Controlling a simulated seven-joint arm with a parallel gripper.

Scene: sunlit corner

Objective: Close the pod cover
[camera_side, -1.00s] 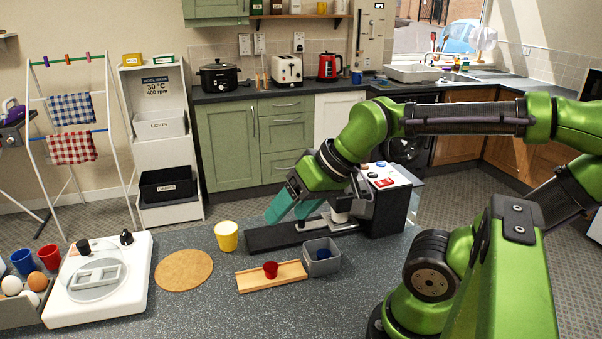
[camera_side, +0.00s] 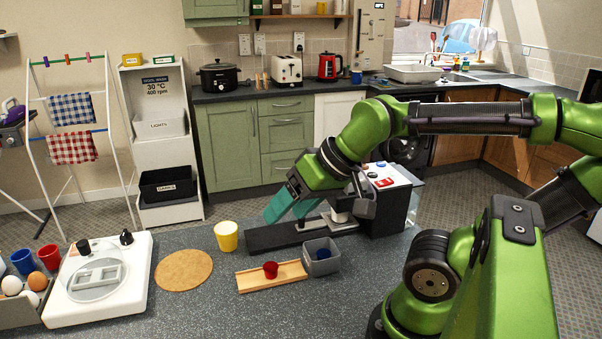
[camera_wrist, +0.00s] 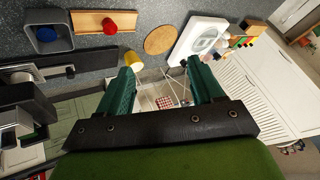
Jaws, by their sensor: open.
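The pod machine is a black and white unit (camera_side: 388,205) with a red button on top and a long dark base (camera_side: 272,238) reaching left. A silver and white part (camera_side: 338,216) sits low at its front. I cannot tell where its pod cover is; my arm hides part of the machine. My gripper (camera_side: 287,207), with teal fingers, is open and empty, over or just behind the dark base, left of the body. In the wrist view, my gripper's fingers (camera_wrist: 163,85) are apart with nothing between them. The machine (camera_wrist: 18,125) shows at the left edge.
A grey box (camera_side: 321,257) holds a blue pod. A red pod (camera_side: 270,269) sits on a wooden tray (camera_side: 245,283). A yellow cup (camera_side: 227,236), a round cork mat (camera_side: 183,270) and a white appliance (camera_side: 135,280) stand left.

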